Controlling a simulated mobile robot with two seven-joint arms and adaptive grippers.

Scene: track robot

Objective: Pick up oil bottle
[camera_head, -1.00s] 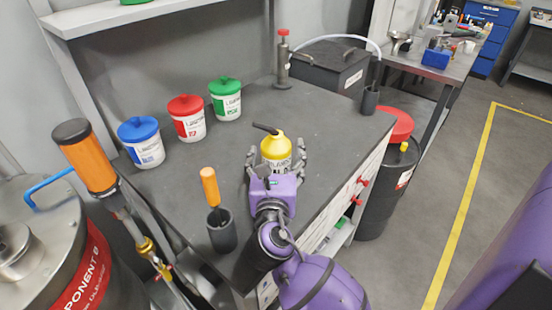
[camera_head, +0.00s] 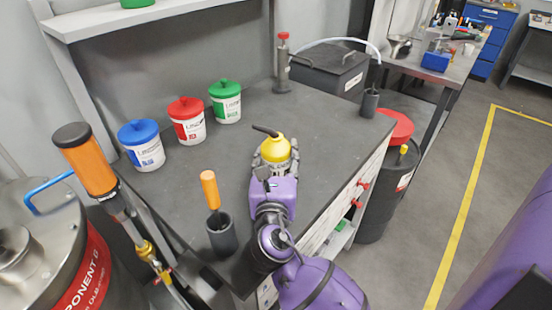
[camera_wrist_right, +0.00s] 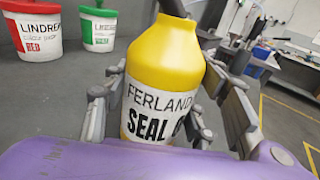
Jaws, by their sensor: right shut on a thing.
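The oil bottle (camera_head: 277,149) is yellow with a black spout and stands upright on the dark workbench (camera_head: 325,125). It fills the middle of the right wrist view (camera_wrist_right: 165,65), where its white label reads FERLAND SEAL. My right gripper (camera_head: 275,163) is shut on the bottle, with grey fingers on both sides of its body. The lower part of the bottle is hidden by the purple gripper housing. My left gripper is not in view.
White tubs with blue (camera_head: 138,131), red (camera_head: 185,107) and green (camera_head: 224,88) lids stand behind and left. A dark cup with an orange-handled tool (camera_head: 209,190) is near the front edge. A red-topped pump bottle (camera_head: 283,70) stands at the back.

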